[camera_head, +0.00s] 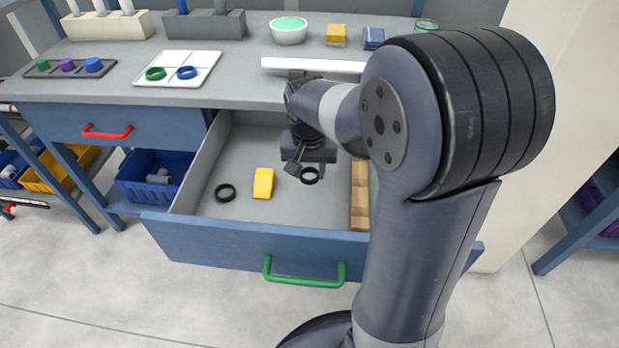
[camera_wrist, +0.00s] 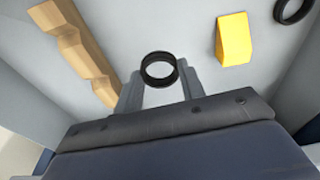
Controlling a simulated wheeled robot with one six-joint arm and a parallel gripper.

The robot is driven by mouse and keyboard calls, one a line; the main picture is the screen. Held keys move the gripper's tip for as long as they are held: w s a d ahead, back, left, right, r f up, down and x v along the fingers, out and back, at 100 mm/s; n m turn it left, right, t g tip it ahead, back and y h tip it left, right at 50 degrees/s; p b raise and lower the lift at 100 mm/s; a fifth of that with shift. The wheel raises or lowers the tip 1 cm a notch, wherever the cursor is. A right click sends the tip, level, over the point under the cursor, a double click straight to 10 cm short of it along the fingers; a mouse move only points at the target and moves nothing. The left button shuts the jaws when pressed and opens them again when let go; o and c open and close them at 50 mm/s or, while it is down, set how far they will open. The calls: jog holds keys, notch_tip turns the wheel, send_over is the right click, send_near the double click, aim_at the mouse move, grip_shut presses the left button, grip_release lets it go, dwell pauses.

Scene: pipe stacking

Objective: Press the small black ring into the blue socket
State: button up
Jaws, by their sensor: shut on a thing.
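My gripper (camera_head: 305,168) is shut on a black ring (camera_head: 310,175) inside the open drawer (camera_head: 210,255). In the wrist view the ring (camera_wrist: 160,55) sits between the fingertips, its hole facing the camera. A second black ring (camera_head: 225,193) lies on the drawer floor to the left; it is partly cut off at the top right of the wrist view (camera_wrist: 278,12). A short blue piece (camera_head: 93,65) stands at the right end of a dark tray on the bench, beside purple and green ones; it may be the blue socket.
A yellow block (camera_head: 263,183) lies in the drawer between the rings. A notched wooden rack (camera_head: 360,195) runs along the drawer's right side. On the bench are a white tray (camera_head: 205,60) with green and blue rings and a white pipe (camera_head: 335,66).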

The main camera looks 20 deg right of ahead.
notch_tip(320, 180, up, 11)
jog(key=p, duration=0.8)
jog(key=shift+f, duration=0.15)
jog(key=w+f+n, duration=0.4)
jog(key=f, duration=0.4)
jog(key=shift+y, duration=0.3)
jog(key=r+p, duration=0.1)
jog(key=p, duration=0.4)
jog(key=s+r+p, duration=0.1)
jog(key=r+p, duration=0.1)
jog(key=p, duration=0.3)
jog(key=s+r+p, duration=0.1)
jog(key=r+p, duration=0.1)
jog(key=p, duration=0.3)
jog(key=shift+s, duration=0.15)
jog(key=shift+p, duration=0.35)
